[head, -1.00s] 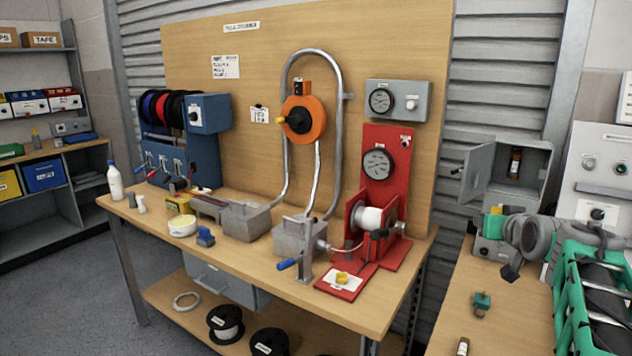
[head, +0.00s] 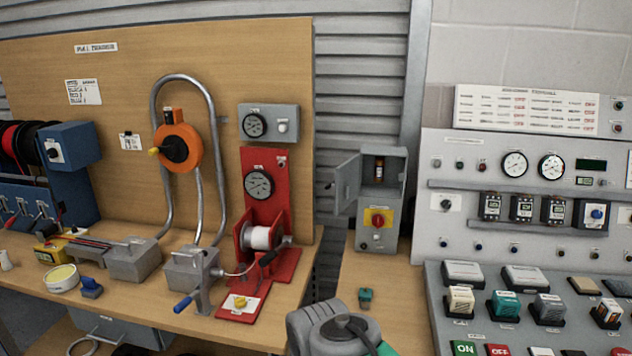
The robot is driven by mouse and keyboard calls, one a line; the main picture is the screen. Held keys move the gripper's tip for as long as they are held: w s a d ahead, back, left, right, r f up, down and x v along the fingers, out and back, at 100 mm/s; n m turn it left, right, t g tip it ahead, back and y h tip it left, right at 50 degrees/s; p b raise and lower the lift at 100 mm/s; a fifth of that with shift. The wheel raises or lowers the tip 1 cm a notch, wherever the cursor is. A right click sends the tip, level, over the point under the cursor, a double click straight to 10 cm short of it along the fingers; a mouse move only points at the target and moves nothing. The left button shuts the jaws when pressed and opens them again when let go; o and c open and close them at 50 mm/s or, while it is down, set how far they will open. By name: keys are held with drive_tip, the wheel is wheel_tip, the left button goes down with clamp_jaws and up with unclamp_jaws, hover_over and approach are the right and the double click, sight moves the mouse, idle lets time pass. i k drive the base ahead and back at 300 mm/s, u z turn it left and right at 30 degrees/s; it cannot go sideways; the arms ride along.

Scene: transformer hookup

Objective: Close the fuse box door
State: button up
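The grey fuse box (head: 393,168) stands at the back of the right-hand bench, above a base with a red and yellow rotary switch (head: 378,218). Its door (head: 347,184) hangs open to the left, and a dark knob shows at the door's outer edge. A grey part of my arm shows at the bottom middle, in front of the bench. My gripper's fingers are not visible.
A small green block (head: 365,298) lies on the right-hand bench (head: 400,285) before the fuse box. A control console (head: 520,230) stands to the right. The left workbench holds a red winding stand (head: 264,190) and a blue-handled crank (head: 184,303).

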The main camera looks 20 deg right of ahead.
sight(346, 174)
drive_tip(key=u, duration=0.7)
drive_tip(key=i, duration=1)
drive_tip(key=z, duration=0.2)
